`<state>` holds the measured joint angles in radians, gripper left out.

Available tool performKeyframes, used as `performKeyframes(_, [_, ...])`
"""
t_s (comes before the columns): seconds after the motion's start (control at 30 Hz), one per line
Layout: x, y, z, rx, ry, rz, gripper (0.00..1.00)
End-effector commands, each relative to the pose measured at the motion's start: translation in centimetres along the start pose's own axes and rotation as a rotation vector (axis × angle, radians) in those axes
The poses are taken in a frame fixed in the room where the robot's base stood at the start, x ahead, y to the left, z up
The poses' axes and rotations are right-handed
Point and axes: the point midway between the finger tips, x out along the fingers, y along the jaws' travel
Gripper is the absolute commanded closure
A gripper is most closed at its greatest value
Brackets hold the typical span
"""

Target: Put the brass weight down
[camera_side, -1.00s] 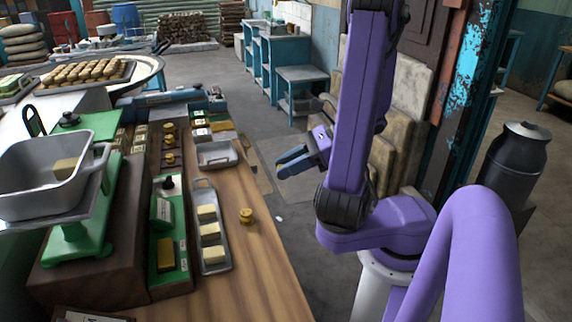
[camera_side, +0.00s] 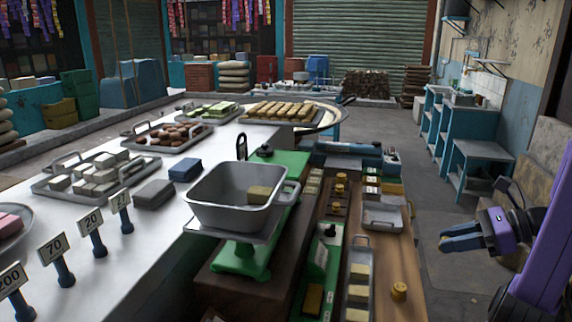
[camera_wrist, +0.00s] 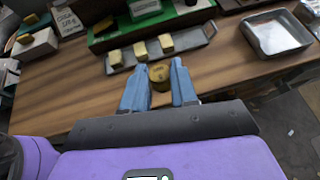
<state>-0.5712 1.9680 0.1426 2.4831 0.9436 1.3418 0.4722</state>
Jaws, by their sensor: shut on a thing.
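My gripper (camera_wrist: 158,84) has blue fingers and is shut on a brass weight (camera_wrist: 159,75), a short golden cylinder between the fingertips in the wrist view. In the side view my gripper (camera_side: 462,237) is at the right, above and beyond the wooden counter's right edge. The held weight cannot be made out there. Another brass weight (camera_side: 399,291) stands upright on the wooden counter (camera_side: 405,265), right of a narrow tray of butter blocks (camera_side: 357,292). Several brass weights (camera_side: 340,190) stand in a row farther back.
A green scale (camera_side: 240,258) carries a grey pan (camera_side: 225,212) with a yellow block (camera_side: 259,194) inside. An empty metal tray (camera_side: 383,218) lies farther back; it also shows in the wrist view (camera_wrist: 277,35). Bare wood surrounds the standing weight.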

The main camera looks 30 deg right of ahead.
Motion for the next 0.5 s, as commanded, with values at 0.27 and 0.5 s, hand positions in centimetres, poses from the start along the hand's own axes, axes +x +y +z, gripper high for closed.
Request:
performKeyframes(0.27, [2.4,-3.8,4.5,-0.011,0.001,0.006,1.0])
performKeyframes(0.5, [4.8,-5.5,10.0,-0.002,-0.002,-0.014,1.0])
